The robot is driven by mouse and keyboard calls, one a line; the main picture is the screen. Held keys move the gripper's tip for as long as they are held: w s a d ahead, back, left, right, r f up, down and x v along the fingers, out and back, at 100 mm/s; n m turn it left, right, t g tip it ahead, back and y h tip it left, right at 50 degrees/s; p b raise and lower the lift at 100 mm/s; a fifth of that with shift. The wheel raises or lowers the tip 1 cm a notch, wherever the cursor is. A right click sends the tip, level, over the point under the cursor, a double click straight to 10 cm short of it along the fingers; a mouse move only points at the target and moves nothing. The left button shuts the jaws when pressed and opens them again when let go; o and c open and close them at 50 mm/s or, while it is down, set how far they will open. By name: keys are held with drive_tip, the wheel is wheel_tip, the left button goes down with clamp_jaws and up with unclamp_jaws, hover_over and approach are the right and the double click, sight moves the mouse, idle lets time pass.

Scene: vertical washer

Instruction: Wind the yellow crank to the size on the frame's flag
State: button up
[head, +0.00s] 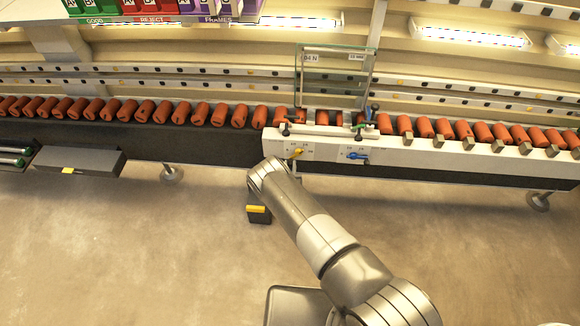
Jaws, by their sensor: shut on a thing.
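The yellow crank (296,153) sits on the white front panel (325,151) of the machine, with small dial marks around it too fine to read. Beside it on the right is a blue crank (357,155). Above stands a clear upright pane (335,75) with two small white labels (311,57) at its top; their print is not surely legible. My arm's wrist ends just below and left of the yellow crank. My gripper's fingers do not show clearly, and no finger is visible on the crank. A dark block with a yellow strip (257,210) shows directly below the wrist; I cannot tell whether it belongs to my gripper.
A row of orange-red cylinders (145,111) lies along the conveyor, left and right of the panel. A dark box (78,160) with a yellow tag juts out at the left. Coloured bins (150,8) stand at the top. The floor (120,250) at lower left is clear.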

drive_tip(key=shift+d+f+n, duration=0.25)
drive_tip(key=shift+d+n, duration=0.1)
drive_tip(key=shift+n, duration=0.45)
clamp_jaws()
drive_tip(key=o, duration=1)
unclamp_jaws()
drive_tip(key=s, duration=1.1)
